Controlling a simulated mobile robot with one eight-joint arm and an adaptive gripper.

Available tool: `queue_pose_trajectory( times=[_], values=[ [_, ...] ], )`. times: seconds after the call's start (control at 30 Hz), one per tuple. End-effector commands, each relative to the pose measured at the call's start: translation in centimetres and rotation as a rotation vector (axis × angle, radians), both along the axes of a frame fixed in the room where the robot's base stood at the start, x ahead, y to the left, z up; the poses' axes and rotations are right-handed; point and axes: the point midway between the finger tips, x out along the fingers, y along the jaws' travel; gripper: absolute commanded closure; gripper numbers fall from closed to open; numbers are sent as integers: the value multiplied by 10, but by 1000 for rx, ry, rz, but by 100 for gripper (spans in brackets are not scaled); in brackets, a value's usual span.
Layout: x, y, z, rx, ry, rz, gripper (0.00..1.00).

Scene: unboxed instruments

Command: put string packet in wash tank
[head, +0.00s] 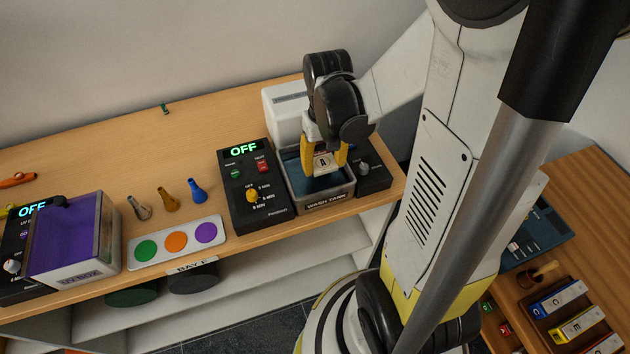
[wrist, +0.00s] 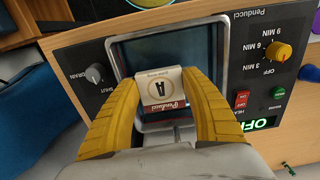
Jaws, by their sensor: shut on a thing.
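The string packet (head: 323,164) is a small white packet marked "A". The wash tank (head: 325,203) is an open grey-rimmed basin with a dark blue inside, labelled "WASH TANK". In the wrist view the tank's rim (wrist: 113,60) surrounds the packet. The packet is over the tank opening; I cannot tell its exact height.
A black control panel (head: 268,212) reading "OFF" stands left of the tank, and a drain knob panel (head: 373,180) stands right. A white box (head: 284,115) is behind. A purple UV box (head: 75,258), colored-dot tray (head: 178,243) and several small mouthpieces are further left.

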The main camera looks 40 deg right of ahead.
Motion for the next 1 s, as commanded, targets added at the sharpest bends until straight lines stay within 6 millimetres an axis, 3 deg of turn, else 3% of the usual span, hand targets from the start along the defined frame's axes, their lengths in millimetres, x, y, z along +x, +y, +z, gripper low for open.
queue_pose_trajectory(
  times=[0.17, 0.5, 0.87, 0.9, 0.97, 1.0],
  values=[
    [6, 16, -11, 0, 0, 0, 67],
    [7, 17, -52, 0, 0, -1, 67],
    [7, 16, -55, 0, 0, -1, 67],
    [7, 16, -55, 0, 0, -1, 40],
    [7, 16, -54, 0, 0, -1, 25],
    [7, 16, -54, 0, 0, -1, 25]
  ],
)
